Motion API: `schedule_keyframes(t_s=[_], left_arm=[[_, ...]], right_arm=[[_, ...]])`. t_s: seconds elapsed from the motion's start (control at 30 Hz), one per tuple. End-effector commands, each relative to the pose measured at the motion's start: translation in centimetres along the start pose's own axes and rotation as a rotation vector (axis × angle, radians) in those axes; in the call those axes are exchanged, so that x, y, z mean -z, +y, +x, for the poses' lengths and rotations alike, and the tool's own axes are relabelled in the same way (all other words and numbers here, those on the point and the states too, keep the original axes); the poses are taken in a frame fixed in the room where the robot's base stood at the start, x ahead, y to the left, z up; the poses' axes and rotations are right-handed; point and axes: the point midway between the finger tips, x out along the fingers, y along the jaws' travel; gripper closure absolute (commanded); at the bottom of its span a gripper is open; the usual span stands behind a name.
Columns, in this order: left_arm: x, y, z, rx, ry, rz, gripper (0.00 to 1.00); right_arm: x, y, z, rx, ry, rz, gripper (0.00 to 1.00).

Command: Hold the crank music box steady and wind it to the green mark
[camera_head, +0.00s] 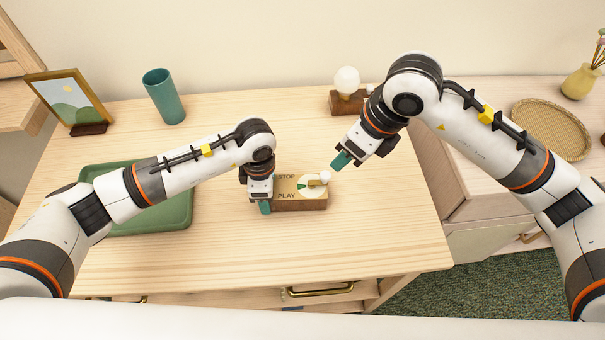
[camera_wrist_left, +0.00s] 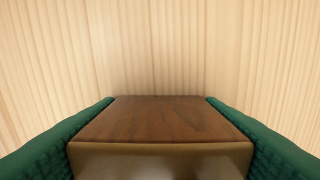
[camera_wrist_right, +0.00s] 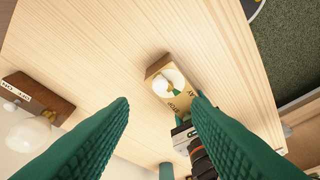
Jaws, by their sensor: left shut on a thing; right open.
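The crank music box (camera_head: 318,204) is a small brown wooden block lying on the table, with a light top marked STOP and PLAY. On its top is a pale dial with a green part, and a crank with a white knob (camera_head: 325,177). My left gripper (camera_head: 263,205) is shut on the box's left end; in the left wrist view the wooden box (camera_wrist_left: 160,120) fills the space between the green pads. My right gripper (camera_head: 342,161) is open and empty, above and right of the knob. The right wrist view shows the dial (camera_wrist_right: 168,82) between and beyond its fingers.
A green tray (camera_head: 185,213) lies at left, partly under my left arm. A picture frame (camera_head: 68,93), a teal cup (camera_head: 164,97) and a white globe on a wooden base (camera_head: 345,102) stand at the back. A woven tray (camera_head: 550,128) and a vase (camera_head: 580,82) are on the right cabinet.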

Motion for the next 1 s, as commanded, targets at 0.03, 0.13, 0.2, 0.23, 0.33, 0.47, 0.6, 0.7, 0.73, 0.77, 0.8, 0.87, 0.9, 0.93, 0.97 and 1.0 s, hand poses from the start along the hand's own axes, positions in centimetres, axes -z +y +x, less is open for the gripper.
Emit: schedule_keyframes(t_s=[0.03, 0.13, 0.2, 0.23, 0.33, 0.47, 0.6, 0.7, 0.73, 0.77, 0.8, 0.87, 0.9, 0.93, 0.97, 1.0], left_arm=[[0.0, 0.0, 0.0, 0.001, 0.0, 0.0, 0.72], [0.0, 0.0, 0.0, 0.001, 0.0, 0.0, 0.72], [0.0, 0.0, 0.0, 0.001, 0.0, 0.0, 0.72], [0.0, 0.0, -0.1, 0.001, 0.0, 0.0, 0.72], [0.0, 0.0, -0.1, 0.001, 0.0, 0.0, 0.72], [0.0, 0.0, -0.1, 0.001, 0.0, 0.0, 0.72], [0.0, 0.0, -0.1, 0.001, 0.0, -0.001, 0.72], [0.0, 0.0, -0.1, 0.001, 0.0, -0.001, 0.72], [0.0, 0.0, -0.1, 0.001, 0.0, -0.001, 0.72], [0.0, 0.0, -0.1, 0.001, 0.0, -0.001, 0.72], [0.0, 0.0, -0.1, 0.001, 0.001, -0.001, 0.72], [0.0, 0.0, -0.1, 0.001, 0.001, -0.001, 0.72], [0.0, 0.0, -0.1, 0.001, 0.001, -0.001, 0.72], [0.0, 0.0, -0.1, 0.001, 0.001, -0.001, 0.72], [0.0, 0.0, -0.1, 0.001, 0.001, -0.001, 0.72], [0.0, 0.0, -0.1, 0.001, 0.001, -0.001, 0.72]], right_arm=[[0.2, 0.0, 0.0, 0.001, -0.006, 0.035, 0.56], [0.6, 0.0, 0.0, 0.002, -0.031, 0.159, 0.56], [1.0, -0.1, 0.0, 0.0, -0.054, 0.278, 0.56], [1.2, -0.1, 0.0, -0.003, -0.065, 0.334, 0.56], [1.8, -0.2, -0.1, -0.018, -0.103, 0.526, 0.56], [2.5, -0.2, -0.2, -0.052, -0.149, 0.776, 0.56], [3.2, -0.3, -0.5, -0.108, -0.191, 1.043, 0.56], [3.7, -0.3, -0.7, -0.157, -0.213, 1.227, 0.56], [3.8, -0.3, -0.7, -0.173, -0.218, 1.28, 0.56], [3.9, -0.3, -0.8, -0.189, -0.222, 1.329, 0.56], [4.1, -0.3, -0.9, -0.209, -0.226, 1.39, 0.56], [4.3, -0.3, -1.1, -0.235, -0.23, 1.472, 0.56], [4.4, -0.3, -1.1, -0.252, -0.232, 1.519, 0.56], [4.5, -0.3, -1.1, -0.264, -0.234, 1.55, 0.56], [4.5, -0.3, -1.2, -0.275, -0.234, 1.578, 0.56], [4.6, -0.3, -1.3, -0.286, -0.233, 1.609, 0.56]])
